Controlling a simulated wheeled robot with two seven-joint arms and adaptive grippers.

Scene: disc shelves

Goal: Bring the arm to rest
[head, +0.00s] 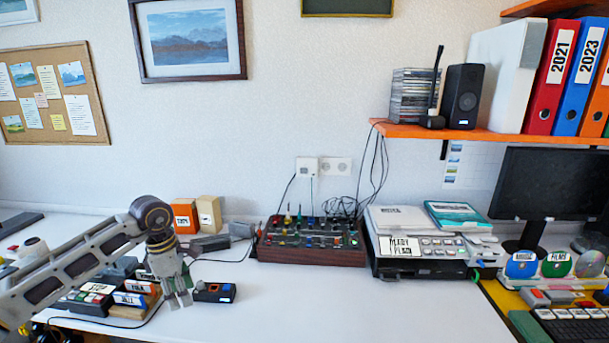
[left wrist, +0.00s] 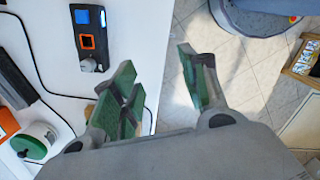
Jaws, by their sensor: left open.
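My left arm (head: 80,262) comes in from the left in the head view, and its left gripper (head: 180,298) points down over the white table. In the left wrist view the left gripper (left wrist: 165,90) is open, with a clear gap between its green-padded fingers and nothing held. A small black box with blue and orange buttons (head: 215,292) lies just right of the fingers. It also shows in the left wrist view (left wrist: 90,38), apart from the fingers. My right gripper is in neither view.
A wooden control box with knobs (head: 312,243) and a grey device (head: 425,246) stand at the back. Labelled blocks (head: 100,298) crowd beneath my left arm. The front middle of the white table (head: 360,310) is clear. An orange shelf (head: 480,135) overhangs the right.

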